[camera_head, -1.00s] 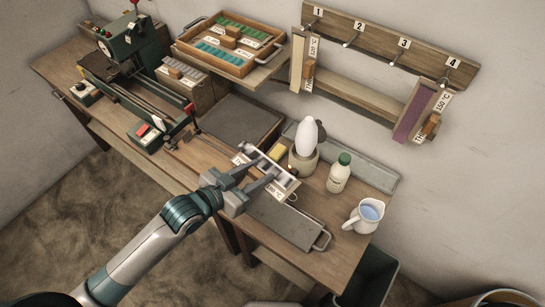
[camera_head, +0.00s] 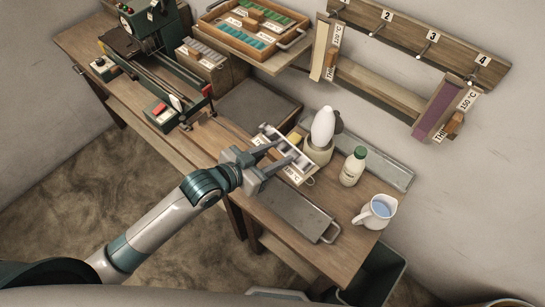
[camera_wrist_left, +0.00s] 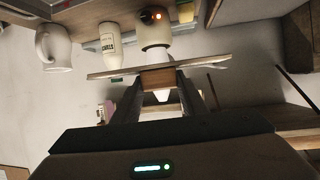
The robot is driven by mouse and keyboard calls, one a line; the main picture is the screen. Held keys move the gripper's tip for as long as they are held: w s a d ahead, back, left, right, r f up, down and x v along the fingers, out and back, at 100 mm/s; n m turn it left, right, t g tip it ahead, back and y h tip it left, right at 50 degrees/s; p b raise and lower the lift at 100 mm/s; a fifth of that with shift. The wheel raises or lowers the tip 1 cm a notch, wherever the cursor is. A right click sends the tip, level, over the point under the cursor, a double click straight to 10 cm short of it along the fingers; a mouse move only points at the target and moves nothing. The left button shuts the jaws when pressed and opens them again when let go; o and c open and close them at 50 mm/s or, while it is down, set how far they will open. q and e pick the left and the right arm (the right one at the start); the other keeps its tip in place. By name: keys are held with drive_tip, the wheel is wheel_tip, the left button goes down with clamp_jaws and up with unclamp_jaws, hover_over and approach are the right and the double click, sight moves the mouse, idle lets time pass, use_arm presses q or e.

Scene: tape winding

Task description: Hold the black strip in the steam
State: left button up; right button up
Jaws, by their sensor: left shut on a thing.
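My left gripper (camera_head: 284,157) is shut on a small wooden block, which shows between its fingers in the left wrist view (camera_wrist_left: 158,79). A long thin piece (camera_wrist_left: 110,73) runs crosswise at the block, seen edge-on. In the head view the held piece looks pale and dark with labels, partly hidden by the fingers; I cannot tell if it is the black strip. Just behind it stands a beige steamer (camera_head: 318,153) with a white egg-shaped form (camera_head: 322,126) above. The steamer's lamp glows orange in the left wrist view (camera_wrist_left: 146,16). Contact cannot be told. My right gripper is not in view.
A green-capped bottle (camera_head: 353,167) and a water jug (camera_head: 376,212) stand right of the steamer. A grey plate with a handle (camera_head: 295,214) lies in front. A green machine (camera_head: 150,40) stands at left. A wall rack with numbered hooks (camera_head: 410,30) is behind.

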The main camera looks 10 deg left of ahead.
sight(291, 144)
use_arm(q)
drive_tip(key=shift+w+a+r+b+x, duration=0.15)
drive_tip(key=shift+b+x, duration=0.6)
drive_tip(key=shift+x, duration=0.45)
drive_tip(key=shift+w+a+r+b+x, duration=0.15)
drive_tip(key=shift+b+x, duration=0.55)
drive_tip(key=shift+x, duration=0.45)
drive_tip(key=shift+w+d+r+b+x, duration=0.15)
drive_tip(key=shift+b+x, duration=0.6)
drive_tip(key=shift+x, duration=0.45)
drive_tip(key=shift+w+d, duration=0.45)
drive_tip(key=shift+w, duration=0.3)
drive_tip(key=shift+w+d, duration=0.45)
drive_tip(key=shift+w, duration=0.3)
drive_tip(key=shift+w+d, duration=0.45)
drive_tip(key=shift+w, duration=0.3)
drive_tip(key=shift+s+r, duration=0.1)
